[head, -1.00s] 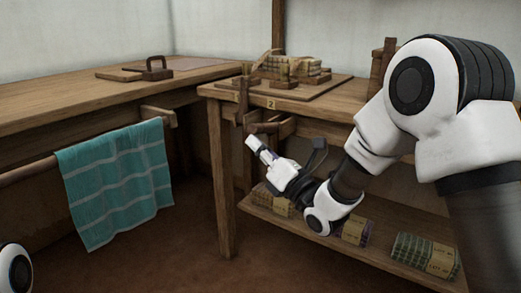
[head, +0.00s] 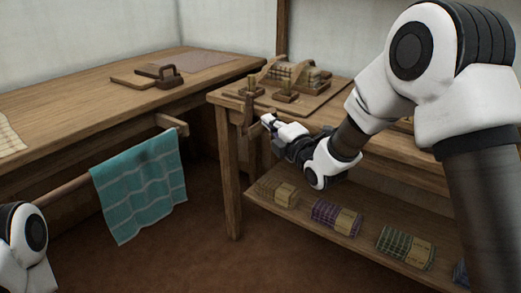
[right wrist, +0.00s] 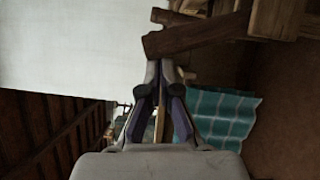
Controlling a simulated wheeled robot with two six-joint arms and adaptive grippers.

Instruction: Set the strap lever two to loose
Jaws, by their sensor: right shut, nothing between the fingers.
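The strap lever (head: 249,112) is a dark upright wooden bar at the left front corner of the right-hand table. My right gripper (head: 266,119) is just right of it at the table's front edge. In the right wrist view, its fingers (right wrist: 159,72) are together with nothing between them. A dark wooden bar (right wrist: 195,36), which looks like the lever, crosses just beyond the fingertips. I cannot tell whether they touch. The number label on the table edge does not show. My left arm shows at the lower left, but its gripper is out of frame.
The right-hand table (head: 222,97) carries a wooden board with bundled cloth (head: 295,74). A lower shelf (head: 300,222) holds several cloth bundles. A teal towel (head: 140,190) hangs on a rail of the left table (head: 70,95). The floor between is clear.

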